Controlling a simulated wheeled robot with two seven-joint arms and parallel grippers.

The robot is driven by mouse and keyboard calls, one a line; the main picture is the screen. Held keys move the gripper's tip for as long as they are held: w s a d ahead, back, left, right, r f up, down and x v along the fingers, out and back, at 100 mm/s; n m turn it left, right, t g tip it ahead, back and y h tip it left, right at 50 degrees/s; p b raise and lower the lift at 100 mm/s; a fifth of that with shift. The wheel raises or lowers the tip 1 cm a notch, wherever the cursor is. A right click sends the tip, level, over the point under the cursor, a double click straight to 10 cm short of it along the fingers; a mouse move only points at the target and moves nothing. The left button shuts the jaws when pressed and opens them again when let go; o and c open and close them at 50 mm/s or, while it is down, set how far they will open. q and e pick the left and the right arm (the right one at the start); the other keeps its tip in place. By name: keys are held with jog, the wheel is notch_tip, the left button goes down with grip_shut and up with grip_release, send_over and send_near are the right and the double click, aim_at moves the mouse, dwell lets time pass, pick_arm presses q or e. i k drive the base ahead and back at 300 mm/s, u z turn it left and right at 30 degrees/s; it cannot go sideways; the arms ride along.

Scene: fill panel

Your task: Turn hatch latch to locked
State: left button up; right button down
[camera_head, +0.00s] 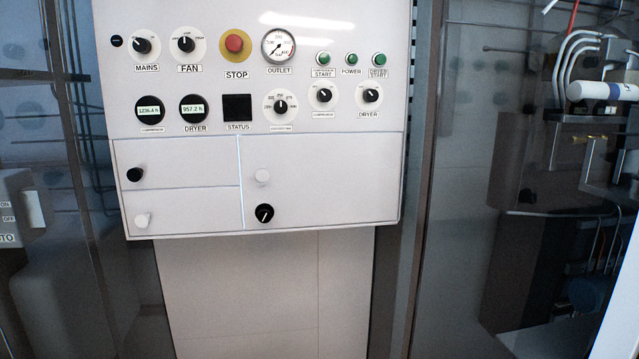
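The white panel (320,170) hangs in the middle of the head view, with hatch doors in its lower part. I cannot tell which of these is the hatch latch, and no locked or open lettering is legible. The doors look closed. Neither gripper is in view.
Above the doors are a red stop button (234,43), an outlet gauge (278,45), several rotary switches, green buttons and two lit counters. Dark glossy panes flank the panel, and pipes with a white cylinder (602,91) show at right. The space before the panel looks clear.

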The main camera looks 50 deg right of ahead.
aim_at(265, 213)
jog(key=z, duration=1.6)
